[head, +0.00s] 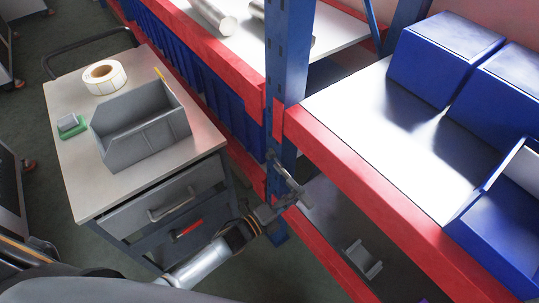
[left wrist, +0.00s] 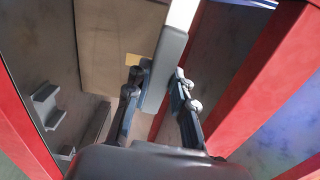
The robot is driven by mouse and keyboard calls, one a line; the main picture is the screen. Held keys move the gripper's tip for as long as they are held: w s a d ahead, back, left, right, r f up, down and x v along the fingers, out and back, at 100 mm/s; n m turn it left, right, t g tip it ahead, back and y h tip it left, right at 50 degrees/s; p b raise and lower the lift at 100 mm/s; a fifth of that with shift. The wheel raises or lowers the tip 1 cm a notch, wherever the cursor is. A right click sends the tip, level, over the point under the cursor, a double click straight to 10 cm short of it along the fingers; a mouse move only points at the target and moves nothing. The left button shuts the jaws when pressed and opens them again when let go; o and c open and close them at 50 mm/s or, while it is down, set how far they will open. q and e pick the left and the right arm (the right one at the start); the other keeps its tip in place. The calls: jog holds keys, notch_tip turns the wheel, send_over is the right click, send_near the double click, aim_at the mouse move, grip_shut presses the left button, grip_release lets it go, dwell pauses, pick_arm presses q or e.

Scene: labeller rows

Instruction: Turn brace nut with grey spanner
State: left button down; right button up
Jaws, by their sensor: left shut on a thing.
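My left gripper (head: 282,203) is beside the blue rack upright in the head view, low and right of the trolley. It is shut on a grey bar-like thing, which looks like the grey spanner. In the left wrist view, the grey spanner (left wrist: 166,68) lies between the two fingers, with a pale part running up to the top edge. In the head view it is hard to separate from the fingers. I cannot make out the brace nut, nor whether the spanner touches it. My right gripper is not in view.
The blue upright (head: 290,55) and red shelf beams (head: 370,205) are close to my left gripper. Blue bins (head: 445,58) stand on the right shelf. A trolley (head: 85,195) at left carries a grey open bin (head: 135,145) and a label roll (head: 103,77). A grey bracket (head: 362,259) lies below.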

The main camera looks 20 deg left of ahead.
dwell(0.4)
pick_arm(q)
jog(key=shift+s+p, duration=0.55)
jog(key=shift+s, duration=1.95)
